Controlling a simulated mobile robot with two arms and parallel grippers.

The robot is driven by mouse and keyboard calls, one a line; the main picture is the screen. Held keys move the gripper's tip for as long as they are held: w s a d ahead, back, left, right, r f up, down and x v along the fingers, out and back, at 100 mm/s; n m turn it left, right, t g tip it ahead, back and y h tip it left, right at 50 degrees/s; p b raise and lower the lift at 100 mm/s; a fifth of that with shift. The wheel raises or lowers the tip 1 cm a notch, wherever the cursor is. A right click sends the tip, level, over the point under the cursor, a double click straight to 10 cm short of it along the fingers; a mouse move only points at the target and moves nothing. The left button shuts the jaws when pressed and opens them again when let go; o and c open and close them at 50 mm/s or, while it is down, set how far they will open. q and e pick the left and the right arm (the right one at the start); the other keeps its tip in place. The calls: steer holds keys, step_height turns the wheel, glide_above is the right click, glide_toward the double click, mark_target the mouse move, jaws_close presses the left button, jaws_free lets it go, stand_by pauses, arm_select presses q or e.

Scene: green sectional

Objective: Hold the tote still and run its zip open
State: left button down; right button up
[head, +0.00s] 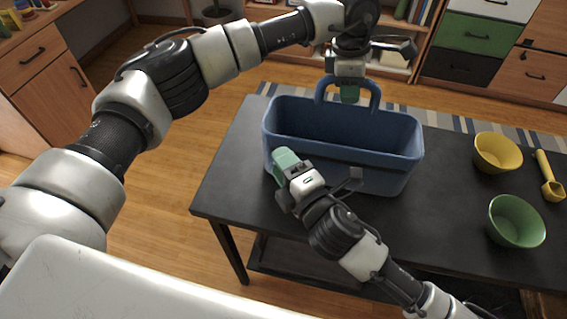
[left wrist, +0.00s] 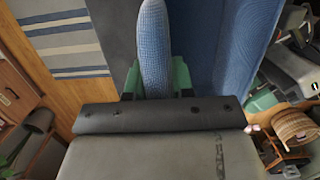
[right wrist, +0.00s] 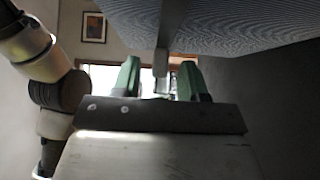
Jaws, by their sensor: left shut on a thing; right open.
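The blue tote (head: 400,178) stands upright on the dark table, its inside visible from above. My left gripper (head: 349,92) is at its far side, shut on the tote's raised handle (head: 376,98). In the left wrist view the handle (left wrist: 153,45) runs between the green fingers. My right gripper (head: 286,160) is at the tote's near left corner, open. In the right wrist view a small grey tab (right wrist: 162,66), seemingly the zip pull, hangs between its spread fingers, below the tote's fabric (right wrist: 230,25). I cannot tell whether the fingers touch it. The zip track is not clearly visible.
On the right of the black table (head: 445,215) are a yellow bowl (head: 498,153), a green bowl (head: 516,222) and a yellow scoop (head: 550,185). The table between tote and bowls is clear. A striped rug (head: 440,118) lies behind.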

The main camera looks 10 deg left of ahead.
steer(key=v, duration=1.2)
arm_select(q)
steer(key=c, duration=0.9)
jaws_free()
steer(key=shift+r, duration=0.1)
